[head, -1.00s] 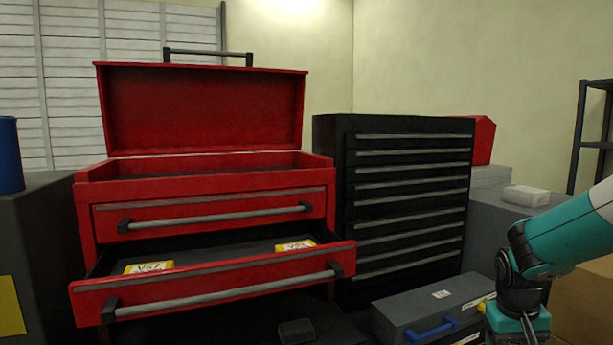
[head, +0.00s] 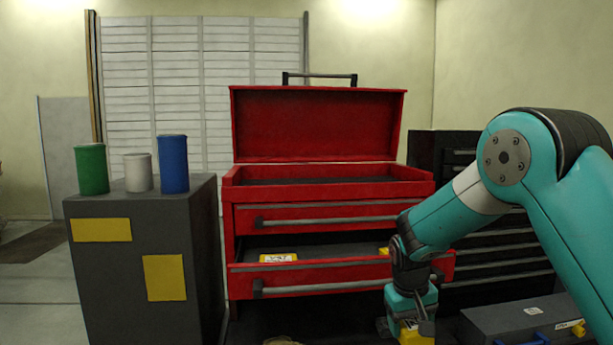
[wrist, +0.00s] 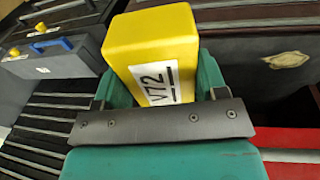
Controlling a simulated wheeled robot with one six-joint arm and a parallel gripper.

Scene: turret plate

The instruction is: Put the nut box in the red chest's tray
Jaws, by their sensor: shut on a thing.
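The red chest (head: 240,222) stands mid-view with its lid open, its top tray (head: 320,193) uncovered and its lower drawer (head: 335,279) pulled out. My gripper (head: 410,312) is low in front of the drawer's right end, shut on a yellow box (head: 416,336). In the wrist view my gripper (wrist: 157,82) has a green finger on each side of the yellow box (wrist: 150,35), whose white label reads V72. The box's lower part is hidden by the gripper. I take it as the nut box.
One yellow box (head: 278,258) lies in the open drawer, and another (head: 384,251) is partly hidden by my arm. A dark cabinet (head: 135,270) with green, white and blue cans stands left. A black drawer cabinet (head: 422,150) and a grey toolbox (head: 530,318) are right.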

